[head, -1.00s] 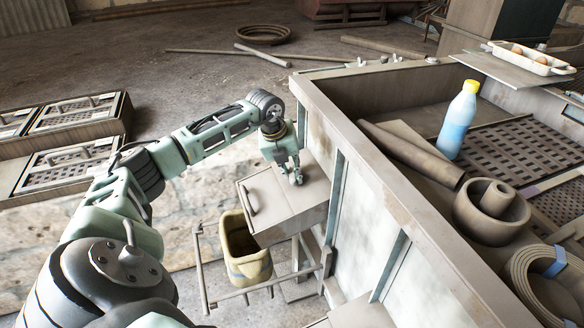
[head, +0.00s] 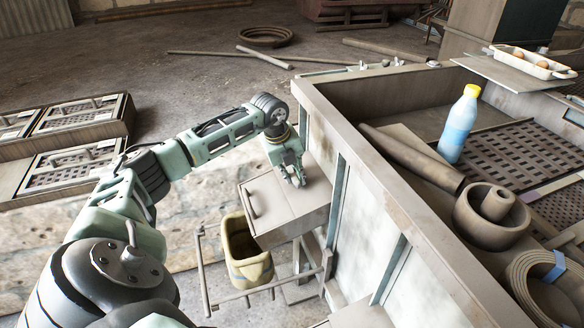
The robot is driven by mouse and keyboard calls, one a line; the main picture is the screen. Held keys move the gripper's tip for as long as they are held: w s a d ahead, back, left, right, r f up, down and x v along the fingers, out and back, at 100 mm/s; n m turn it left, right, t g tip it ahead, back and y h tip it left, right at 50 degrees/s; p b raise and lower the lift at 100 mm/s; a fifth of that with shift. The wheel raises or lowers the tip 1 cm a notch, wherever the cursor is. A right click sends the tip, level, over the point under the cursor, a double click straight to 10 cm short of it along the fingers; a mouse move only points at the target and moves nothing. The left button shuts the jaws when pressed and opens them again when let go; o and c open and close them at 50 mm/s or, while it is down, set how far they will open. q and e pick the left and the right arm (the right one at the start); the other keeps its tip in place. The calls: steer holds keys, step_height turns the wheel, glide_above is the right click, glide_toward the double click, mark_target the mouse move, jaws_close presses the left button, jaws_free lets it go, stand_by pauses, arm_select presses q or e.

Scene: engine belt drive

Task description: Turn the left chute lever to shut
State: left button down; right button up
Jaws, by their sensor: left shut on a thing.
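The left chute (head: 279,212) is a grey-brown box on the side of the large bin, with a dark bar handle (head: 250,203) on its left face. My left gripper (head: 296,181) points down over the chute's top, close to the bin wall. It is shut on a small part there, which I take to be the left chute lever. The fingers and wrist hide that lever, so its angle cannot be seen. My right gripper is not in view.
A yellowish bucket (head: 246,256) hangs in a frame below the chute. The bin's wall rim (head: 372,150) rises just right of my gripper. A blue bottle (head: 458,126) and a grey ring-shaped part (head: 491,222) stand inside the bin. The floor behind is mostly open.

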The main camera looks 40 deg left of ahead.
arm_select(q)
steer(key=c, duration=1.7)
jaws_free()
steer(key=v, duration=1.2)
